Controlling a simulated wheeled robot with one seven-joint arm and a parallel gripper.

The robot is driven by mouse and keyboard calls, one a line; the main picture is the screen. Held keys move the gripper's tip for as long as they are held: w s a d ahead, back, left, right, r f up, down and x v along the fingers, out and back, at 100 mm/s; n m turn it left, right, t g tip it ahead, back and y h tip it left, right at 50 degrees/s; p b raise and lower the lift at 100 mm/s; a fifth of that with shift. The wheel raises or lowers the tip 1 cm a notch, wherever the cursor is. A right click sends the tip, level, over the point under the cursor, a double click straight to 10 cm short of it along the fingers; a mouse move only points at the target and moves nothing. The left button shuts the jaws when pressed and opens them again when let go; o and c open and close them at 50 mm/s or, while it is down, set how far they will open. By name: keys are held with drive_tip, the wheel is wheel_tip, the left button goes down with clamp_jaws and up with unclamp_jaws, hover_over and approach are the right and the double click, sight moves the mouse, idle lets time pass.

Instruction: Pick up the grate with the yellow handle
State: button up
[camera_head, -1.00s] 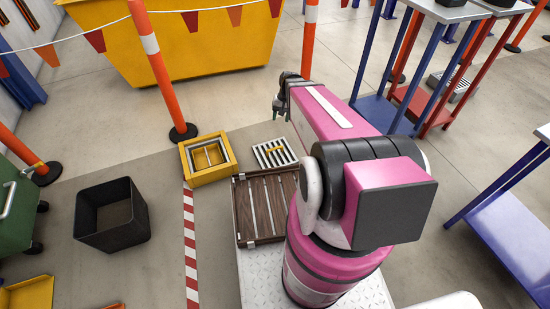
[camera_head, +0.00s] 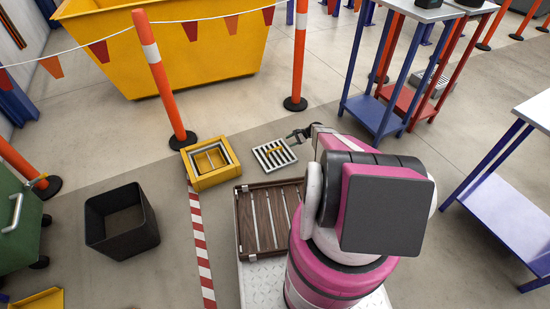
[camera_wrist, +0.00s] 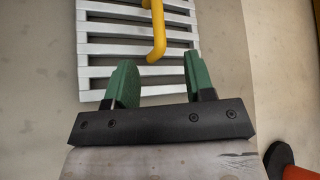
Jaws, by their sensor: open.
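The grate (camera_head: 274,154) is a pale grey slatted metal piece lying on the floor, right of the yellow box frame in the head view. It also fills the upper middle of the wrist view (camera_wrist: 110,48). Its yellow handle (camera_wrist: 158,32) rises from the slats and shows there as a bent bar. My gripper (camera_wrist: 158,82) is open, its two green fingers apart, with the near end of the handle just beyond and between them. Nothing is held. In the head view my gripper (camera_head: 293,139) is small and dark beside the grate's right edge.
A yellow square frame (camera_head: 205,180) stands left of the grate. A brown slatted wooden tray (camera_head: 240,222) lies nearer me. Orange posts (camera_head: 166,90) carry a flag line before a yellow skip (camera_head: 200,60). A black bin (camera_head: 150,225) stands left. Open floor lies right of the grate.

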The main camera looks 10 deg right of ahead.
sight(276, 149)
drive_tip(key=x, duration=1)
drive_tip(key=shift+s+a, duration=0.2)
drive_tip(key=shift+c, duration=0.3)
clamp_jaws()
idle(0.9)
